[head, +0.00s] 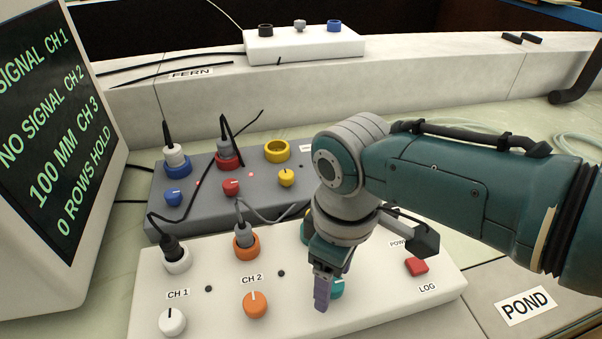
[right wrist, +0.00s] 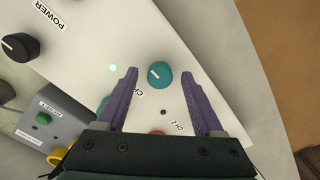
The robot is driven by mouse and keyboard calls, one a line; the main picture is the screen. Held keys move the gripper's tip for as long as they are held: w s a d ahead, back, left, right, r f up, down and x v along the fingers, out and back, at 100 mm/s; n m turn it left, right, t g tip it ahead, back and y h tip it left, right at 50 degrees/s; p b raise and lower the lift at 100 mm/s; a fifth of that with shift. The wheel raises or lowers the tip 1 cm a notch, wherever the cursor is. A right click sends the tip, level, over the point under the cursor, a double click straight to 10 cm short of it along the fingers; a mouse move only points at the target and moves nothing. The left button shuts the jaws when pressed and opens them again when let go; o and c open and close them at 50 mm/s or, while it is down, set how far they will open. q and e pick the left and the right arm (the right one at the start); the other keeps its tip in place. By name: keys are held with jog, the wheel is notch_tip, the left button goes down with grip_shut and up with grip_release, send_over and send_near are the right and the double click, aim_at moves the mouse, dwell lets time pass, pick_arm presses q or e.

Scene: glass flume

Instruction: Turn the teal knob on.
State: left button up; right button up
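The teal knob (head: 337,288) is on the white front box (head: 215,292), partly hidden behind my right gripper (head: 323,292) in the head view. In the right wrist view the teal knob (right wrist: 158,75) shows whole, with a short white mark on its top. My right gripper (right wrist: 160,70) is open, its two purple fingers on either side of the knob in that view, with a gap at each side. I cannot tell whether the fingertips are level with the knob or above it. A green light (right wrist: 113,68) glows near the knob. My left gripper is not in view.
The white box also carries a white knob (head: 172,321), an orange knob (head: 255,304) and a red button (head: 416,266). Plugs with cables stand in sockets behind them. A grey box (head: 214,190) lies behind, and a screen (head: 45,120) stands at left.

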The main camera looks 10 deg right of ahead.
aim_at(334, 282)
notch_tip(334, 282, up, 10)
jog(key=p, duration=0.4)
jog(key=shift+p, duration=0.35)
